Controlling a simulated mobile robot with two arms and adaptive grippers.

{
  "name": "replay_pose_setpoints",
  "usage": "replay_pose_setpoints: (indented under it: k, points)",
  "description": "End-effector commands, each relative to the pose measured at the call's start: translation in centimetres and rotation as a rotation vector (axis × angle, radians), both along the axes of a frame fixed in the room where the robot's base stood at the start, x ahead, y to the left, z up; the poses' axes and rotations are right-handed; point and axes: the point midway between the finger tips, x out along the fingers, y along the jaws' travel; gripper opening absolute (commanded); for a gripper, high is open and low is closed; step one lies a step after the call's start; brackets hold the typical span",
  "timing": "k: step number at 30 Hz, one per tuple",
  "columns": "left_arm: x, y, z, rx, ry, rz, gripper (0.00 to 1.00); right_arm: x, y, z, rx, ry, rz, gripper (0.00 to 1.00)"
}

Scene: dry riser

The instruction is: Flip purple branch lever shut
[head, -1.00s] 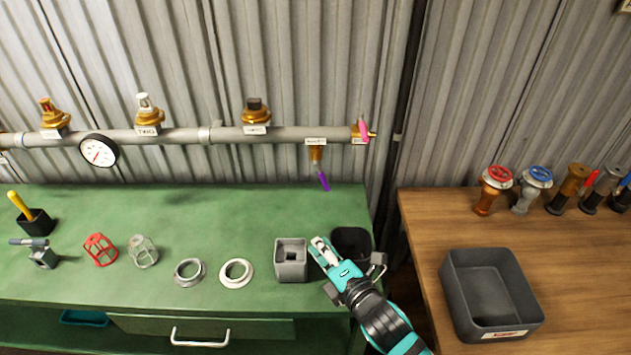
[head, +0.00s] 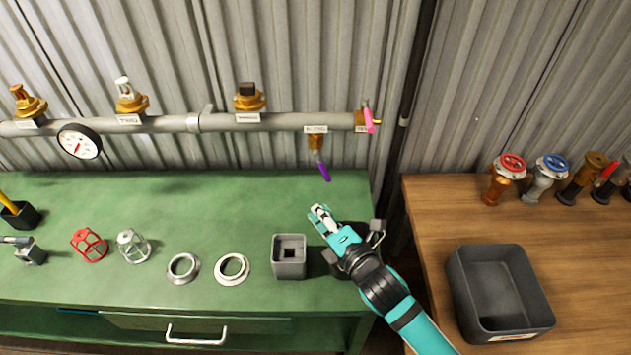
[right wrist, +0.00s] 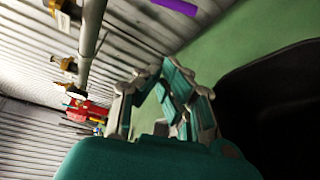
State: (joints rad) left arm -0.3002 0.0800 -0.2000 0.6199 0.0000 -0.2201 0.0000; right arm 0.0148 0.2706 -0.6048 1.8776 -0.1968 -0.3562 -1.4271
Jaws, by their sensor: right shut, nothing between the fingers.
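The purple branch lever (head: 323,172) hangs below a small brass valve (head: 316,142) under the right part of the grey pipe. It slants down and to the right. In the right wrist view the purple lever (right wrist: 176,6) shows at the top edge, cut off by the frame. My right gripper (head: 317,211) is shut and empty, over the green bench below the lever and apart from it. Its fingers (right wrist: 165,80) also show in the right wrist view. My left gripper is not in view.
A pink lever (head: 367,118) sits at the pipe's right end. A grey square holder (head: 289,268) stands on the green bench (head: 200,220), left of my right arm. A wooden table (head: 428,225) with a dark bin (head: 465,295) is at the right. Rings and cages lie left.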

Motion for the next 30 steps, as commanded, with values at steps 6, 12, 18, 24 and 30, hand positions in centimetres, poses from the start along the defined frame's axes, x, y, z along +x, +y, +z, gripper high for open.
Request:
replay_pose_setpoints:
  k: [6,12,18,24,30]
  points:
    - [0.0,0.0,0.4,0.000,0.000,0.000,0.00,2.0,1.1,-0.1,0.003,-0.001,-0.001,0.00]
    - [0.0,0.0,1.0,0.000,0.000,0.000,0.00,5.6,3.1,-0.8,0.002,0.000,-0.001,0.00]
    - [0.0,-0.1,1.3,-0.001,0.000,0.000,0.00,8.8,5.0,-1.5,0.001,0.000,0.000,0.00]
    - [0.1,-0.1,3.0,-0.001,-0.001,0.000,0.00,9.2,2.0,-0.4,-0.004,-0.001,0.000,0.00]
    - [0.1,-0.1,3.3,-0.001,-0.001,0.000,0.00,9.4,1.1,-0.3,-0.001,0.000,0.000,0.00]
